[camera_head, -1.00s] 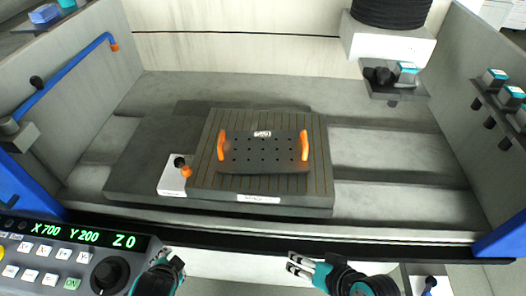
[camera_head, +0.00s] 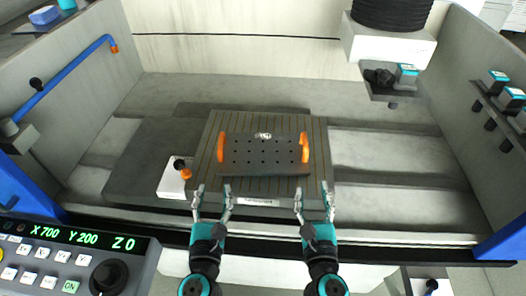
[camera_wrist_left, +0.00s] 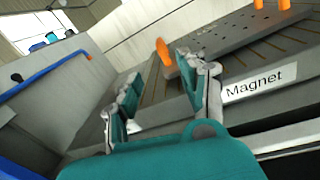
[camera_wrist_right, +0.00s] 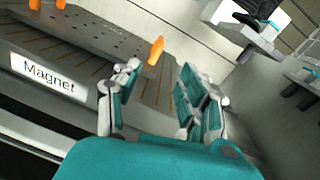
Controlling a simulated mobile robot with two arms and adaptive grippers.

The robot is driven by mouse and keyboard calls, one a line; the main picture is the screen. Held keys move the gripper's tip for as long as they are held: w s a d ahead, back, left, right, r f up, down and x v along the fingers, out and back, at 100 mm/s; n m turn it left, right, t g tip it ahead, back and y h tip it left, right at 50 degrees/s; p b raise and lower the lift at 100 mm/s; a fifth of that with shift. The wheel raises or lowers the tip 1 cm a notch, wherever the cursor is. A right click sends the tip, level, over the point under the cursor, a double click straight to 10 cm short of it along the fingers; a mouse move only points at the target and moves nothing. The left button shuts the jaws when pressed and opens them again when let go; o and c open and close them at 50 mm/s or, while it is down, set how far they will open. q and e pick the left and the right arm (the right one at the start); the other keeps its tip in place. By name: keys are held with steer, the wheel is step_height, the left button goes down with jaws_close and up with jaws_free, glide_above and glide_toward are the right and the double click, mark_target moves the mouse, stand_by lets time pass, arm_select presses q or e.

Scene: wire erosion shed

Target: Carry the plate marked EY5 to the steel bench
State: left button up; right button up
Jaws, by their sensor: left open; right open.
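A dark perforated plate (camera_head: 263,154) with an orange handle at each end lies on the grooved magnet table (camera_head: 232,121). A small white label sits on its far edge; its text is too small to read. My left gripper (camera_head: 212,192) is open and empty at the table's front edge, short of the left handle (camera_head: 221,148). My right gripper (camera_head: 313,192) is open and empty at the front right corner, short of the right handle (camera_head: 305,147). Both wrist views show spread fingers with nothing between them. I cannot make out a steel bench.
A control panel (camera_head: 75,262) with a green display is at the lower left. A white block with a black lever (camera_head: 172,180) stands left of the magnet table. A machine head (camera_head: 388,45) hangs at the back right. Grey walls enclose both sides.

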mark_target(220, 146)
arm_select(q)
steer(key=shift+w, duration=0.15)
arm_select(e)
steer(key=shift+w, duration=0.15)
arm_select(q)
steer(key=w, duration=1.7)
arm_select(e)
steer(key=w, duration=1.7)
steer(key=shift+w, duration=0.1)
arm_select(q)
steer(key=shift+w, duration=0.1)
steer(key=shift+a, duration=0.1)
jaws_close()
arm_select(e)
jaws_close()
arm_select(q)
steer(key=shift+r, duration=0.2)
arm_select(e)
steer(key=shift+r, duration=0.3)
